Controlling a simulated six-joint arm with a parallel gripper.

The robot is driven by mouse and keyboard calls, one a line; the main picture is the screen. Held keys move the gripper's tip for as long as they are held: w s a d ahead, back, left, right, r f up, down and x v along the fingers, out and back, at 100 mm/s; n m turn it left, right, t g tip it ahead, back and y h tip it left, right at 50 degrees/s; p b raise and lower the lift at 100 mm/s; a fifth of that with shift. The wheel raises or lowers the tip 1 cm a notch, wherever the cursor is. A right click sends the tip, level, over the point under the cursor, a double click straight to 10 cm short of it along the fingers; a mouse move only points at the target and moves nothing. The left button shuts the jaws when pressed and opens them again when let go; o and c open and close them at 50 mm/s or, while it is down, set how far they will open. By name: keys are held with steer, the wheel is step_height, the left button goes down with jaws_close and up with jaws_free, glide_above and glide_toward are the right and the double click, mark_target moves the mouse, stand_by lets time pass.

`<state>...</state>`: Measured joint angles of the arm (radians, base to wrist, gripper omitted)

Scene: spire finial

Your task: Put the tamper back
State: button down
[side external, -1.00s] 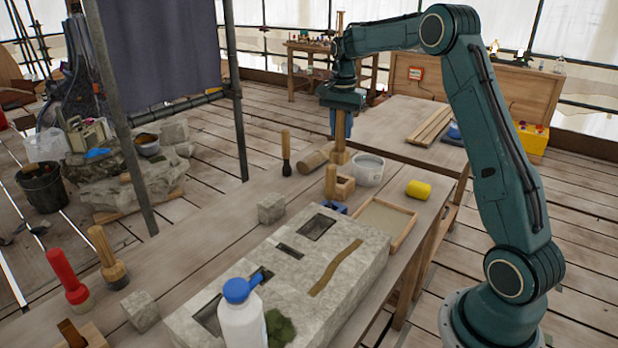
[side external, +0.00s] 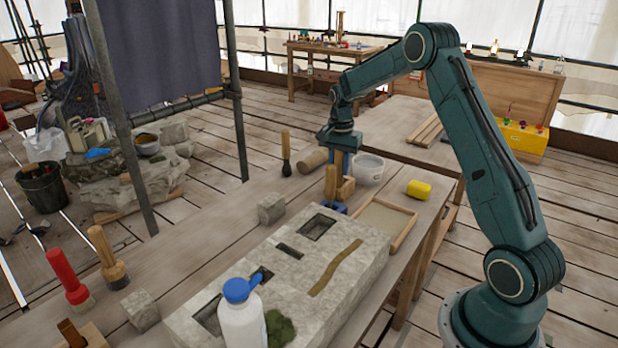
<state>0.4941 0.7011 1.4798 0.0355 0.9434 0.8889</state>
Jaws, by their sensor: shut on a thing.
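A white tub (side external: 369,170) stands close at the right, with a wooden-framed tray (side external: 385,220) and yellow cylinder (side external: 419,189) nearby. A wooden cylinder (side external: 312,159) and dark-tipped brush (side external: 286,155) are at the left. The carved stone slab (side external: 300,262) lies in front.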

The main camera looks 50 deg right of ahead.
mark_target(339, 176)
steer(key=shift+f, duration=1.9)
steer(key=shift+f, duration=0.1)
steer(key=c, duration=1.1)
jaws_free()
steer(key=r, duration=1.2)
steer(key=shift+a, duration=0.2)
steer(key=shift+r, duration=0.1)
